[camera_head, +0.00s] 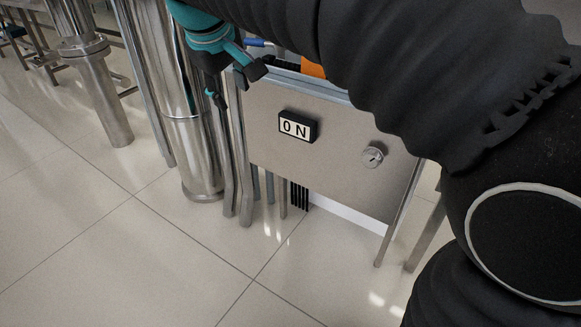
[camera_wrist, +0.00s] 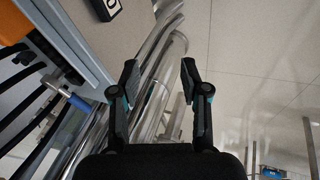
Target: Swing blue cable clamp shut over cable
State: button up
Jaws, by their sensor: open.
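My gripper (camera_head: 237,85) is open, with nothing between its fingers, at the upper left corner of the metal cabinet. Its spread fingers also show in the wrist view (camera_wrist: 160,72). A blue bar, which looks like the blue cable clamp (camera_wrist: 78,101), sticks out beside black cables (camera_wrist: 36,126) in the wrist view. It lies to the left of the fingers, apart from them. A small blue piece (camera_head: 258,42) shows behind my gripper in the head view. My arm hides much of the cabinet top, and I cannot tell how far the clamp is swung.
The cabinet front (camera_head: 330,160) carries an ON sign (camera_head: 297,127) and a key lock (camera_head: 373,156). An orange block (camera_head: 312,68) sits on the cabinet's top side. Steel pipes (camera_head: 187,140) stand close at its left. The tiled floor (camera_head: 130,255) in front is clear.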

jog(key=s+d+f+m+y+b, duration=0.1)
jog(key=s+d+f+m+b, duration=0.1)
jog(key=s+d+f, duration=0.6)
notch_tip(320, 180, down, 4)
jog(key=shift+s+d+r+m+g, duration=0.1)
jog(key=shift+s+d+m+g, duration=0.2)
jog(key=shift+d+m, duration=0.65)
jog(key=shift+d, duration=0.15)
